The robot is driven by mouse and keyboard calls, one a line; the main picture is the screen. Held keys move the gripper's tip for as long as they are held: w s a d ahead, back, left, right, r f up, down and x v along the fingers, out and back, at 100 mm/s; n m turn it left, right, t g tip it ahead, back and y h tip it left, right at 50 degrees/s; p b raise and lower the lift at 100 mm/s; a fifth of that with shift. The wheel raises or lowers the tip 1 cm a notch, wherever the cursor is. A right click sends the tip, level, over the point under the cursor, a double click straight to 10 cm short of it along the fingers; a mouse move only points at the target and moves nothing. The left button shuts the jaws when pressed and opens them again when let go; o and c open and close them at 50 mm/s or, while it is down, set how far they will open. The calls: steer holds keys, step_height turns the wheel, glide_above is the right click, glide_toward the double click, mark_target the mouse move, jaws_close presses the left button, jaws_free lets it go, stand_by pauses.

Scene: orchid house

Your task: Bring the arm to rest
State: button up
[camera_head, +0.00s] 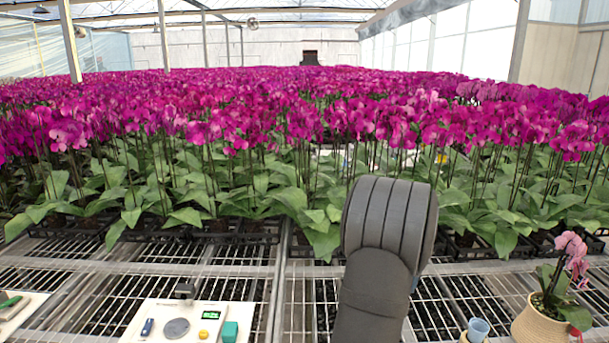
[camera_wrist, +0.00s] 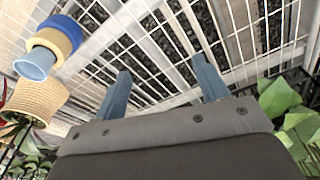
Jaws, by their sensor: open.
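My gripper (camera_wrist: 165,80) shows in the wrist view with its two blue-grey fingers spread apart. Nothing is between them; wire bench mesh (camera_wrist: 235,30) lies beyond. In the head view my grey arm rises at the lower middle in front of the orchids, and my gripper is hidden there.
A woven pot (camera_head: 538,325) with a pink orchid (camera_head: 571,252) and a light blue cup (camera_head: 478,328) stand at the right. A white panel (camera_head: 150,325) with a small display is at lower left. Dense magenta orchids (camera_head: 250,110) fill the back. Bare mesh (camera_head: 440,300) lies near the arm.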

steer(key=w+a+f+n, duration=0.1)
steer(key=w+a+n, duration=0.1)
steer(key=a, duration=1.1)
steer(key=w+a+f+n, duration=0.1)
steer(key=w+a, duration=0.3)
steer(key=a, duration=0.8)
steer(key=shift+a+f+n+y, duration=0.2)
steer(key=shift+a+n+y, duration=0.15)
steer(key=shift+n, duration=0.25)
